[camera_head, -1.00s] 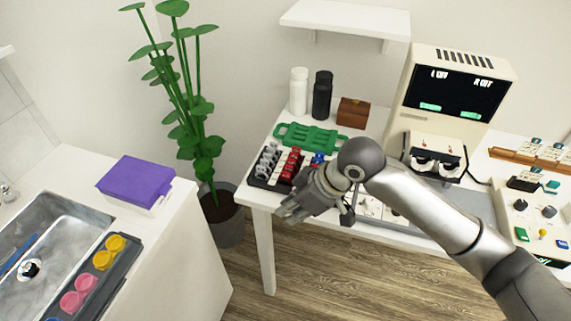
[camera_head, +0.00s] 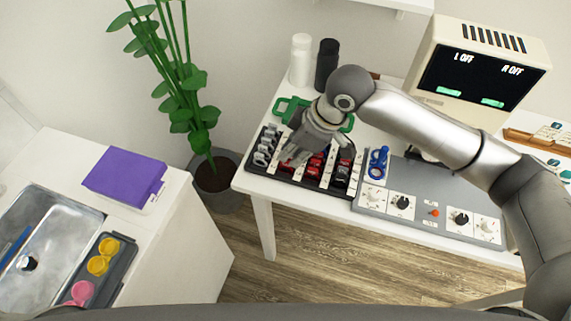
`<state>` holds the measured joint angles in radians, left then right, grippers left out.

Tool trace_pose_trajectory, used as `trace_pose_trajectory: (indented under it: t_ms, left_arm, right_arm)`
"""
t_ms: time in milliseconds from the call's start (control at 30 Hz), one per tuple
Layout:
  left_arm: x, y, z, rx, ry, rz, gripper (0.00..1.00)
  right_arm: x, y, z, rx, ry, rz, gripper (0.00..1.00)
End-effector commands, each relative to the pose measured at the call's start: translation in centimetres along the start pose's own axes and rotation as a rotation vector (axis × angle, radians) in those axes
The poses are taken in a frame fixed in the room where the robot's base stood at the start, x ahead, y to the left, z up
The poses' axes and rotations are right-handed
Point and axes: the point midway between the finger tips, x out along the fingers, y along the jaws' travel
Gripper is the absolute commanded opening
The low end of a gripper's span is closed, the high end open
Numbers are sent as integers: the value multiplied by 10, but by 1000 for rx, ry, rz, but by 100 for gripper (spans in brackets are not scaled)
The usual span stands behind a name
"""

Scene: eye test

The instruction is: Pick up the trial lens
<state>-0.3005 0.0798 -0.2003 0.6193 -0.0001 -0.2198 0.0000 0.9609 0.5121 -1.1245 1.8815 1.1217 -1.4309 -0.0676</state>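A black tray (camera_head: 256,166) on the white table holds rows of trial lenses: silver-grey ones (camera_head: 262,155) at the left, red ones (camera_head: 315,167) in the middle and black ones (camera_head: 342,176) at the right. A blue ring-shaped piece (camera_head: 378,161), perhaps also a lens, is just right of the tray. My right gripper (camera_head: 315,152) points down over the middle of the tray, its fingers apart. It hides part of the tray, and I see nothing held between the fingers. Whether it touches a lens I cannot tell. My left gripper is not in view.
A green holder (camera_head: 287,109) lies behind the tray, with white (camera_head: 301,61) and black (camera_head: 326,65) bottles further back. A grey control panel (camera_head: 420,207) and a beige display unit (camera_head: 485,75) stand at right. A plant (camera_head: 190,100) stands left of the table.

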Motion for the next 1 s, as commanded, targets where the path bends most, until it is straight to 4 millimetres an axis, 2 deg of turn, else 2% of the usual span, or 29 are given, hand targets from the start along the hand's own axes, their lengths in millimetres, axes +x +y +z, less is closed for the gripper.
trace_pose_trajectory:
  t_ms: [133,300,433,700,800,1000]
  left_arm:
    - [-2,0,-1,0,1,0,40]
    - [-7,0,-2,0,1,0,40]
    - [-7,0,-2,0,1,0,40]
    - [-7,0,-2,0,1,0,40]
    - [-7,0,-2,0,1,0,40]
    - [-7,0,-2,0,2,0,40]
  right_arm:
    - [11,0,1,1,-1,0,13]
    - [38,0,2,1,-1,-1,13]
    - [51,1,2,0,0,1,13]
    - [55,1,2,0,1,2,13]
    - [55,1,2,0,1,2,1]
    - [54,2,2,0,1,2,0]
